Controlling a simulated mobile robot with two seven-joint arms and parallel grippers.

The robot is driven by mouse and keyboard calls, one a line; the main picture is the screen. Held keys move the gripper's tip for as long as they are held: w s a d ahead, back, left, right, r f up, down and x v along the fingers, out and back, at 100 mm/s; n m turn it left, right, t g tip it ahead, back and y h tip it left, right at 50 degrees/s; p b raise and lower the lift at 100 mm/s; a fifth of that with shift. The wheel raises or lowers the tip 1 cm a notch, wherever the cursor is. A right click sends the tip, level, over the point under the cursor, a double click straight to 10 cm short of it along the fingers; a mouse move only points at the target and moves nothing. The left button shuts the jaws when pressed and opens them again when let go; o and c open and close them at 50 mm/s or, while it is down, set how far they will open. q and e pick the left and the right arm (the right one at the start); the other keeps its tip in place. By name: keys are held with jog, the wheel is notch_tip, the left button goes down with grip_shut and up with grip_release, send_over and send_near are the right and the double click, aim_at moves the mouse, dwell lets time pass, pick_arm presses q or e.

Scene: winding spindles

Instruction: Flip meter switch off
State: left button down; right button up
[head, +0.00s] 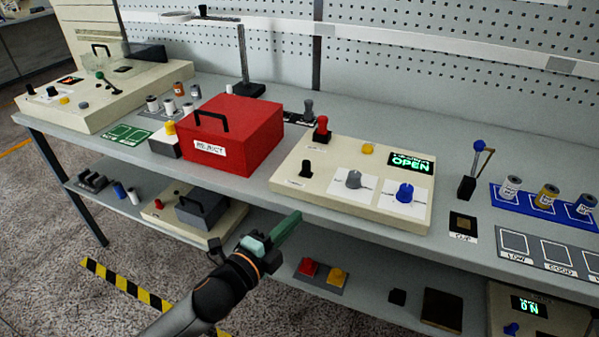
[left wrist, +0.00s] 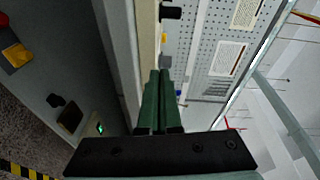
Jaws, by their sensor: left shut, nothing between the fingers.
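I cannot read which control is the meter switch. My left gripper (head: 292,220), with green fingers, is shut and empty, in front of the bench edge and apart from the panel. In the left wrist view the shut fingers (left wrist: 160,85) point toward a cream edge with a black control (left wrist: 170,12) beyond. My right gripper is not in view.
A red "REJECT" box (head: 245,150) stands left of the panel. To its right are a small blue-knobbed lever (head: 467,185) and a blue spool tray (head: 525,205). On the lower shelf, a cream unit (head: 560,320) has a display reading "ON". A red and yellow button block (head: 322,283) also sits there.

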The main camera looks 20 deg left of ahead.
aim_at(306, 186)
pick_arm(q)
jog(key=shift+w+a+r+m+t, duration=0.1)
jog(key=shift+w+r+m+t, duration=0.05)
jog(key=shift+w+r+m, duration=0.3)
jog(key=shift+w+a+r+m+t, duration=0.1)
jog(key=shift+w+r+m+t, duration=0.1)
jog(key=shift+r+m, duration=0.3)
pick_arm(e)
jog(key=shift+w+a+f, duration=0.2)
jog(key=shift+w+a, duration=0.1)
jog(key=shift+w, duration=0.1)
pick_arm(q)
jog(key=shift+w, duration=0.1)
jog(key=x, duration=1)
jog(key=shift+d, duration=0.15)
jog(key=a, duration=0.1)
jog(key=w+a, duration=0.1)
jog(key=a, duration=0.1)
jog(key=shift+w+a+p, duration=0.1)
jog(key=shift+w+p, duration=0.15)
jog(key=shift+p, duration=0.05)
jog(key=shift+w+a, duration=0.15)
jog(key=shift+a, duration=0.1)
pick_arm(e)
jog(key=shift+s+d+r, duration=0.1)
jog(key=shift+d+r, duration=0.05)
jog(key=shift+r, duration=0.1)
pick_arm(q)
jog(key=shift+a, duration=0.1)
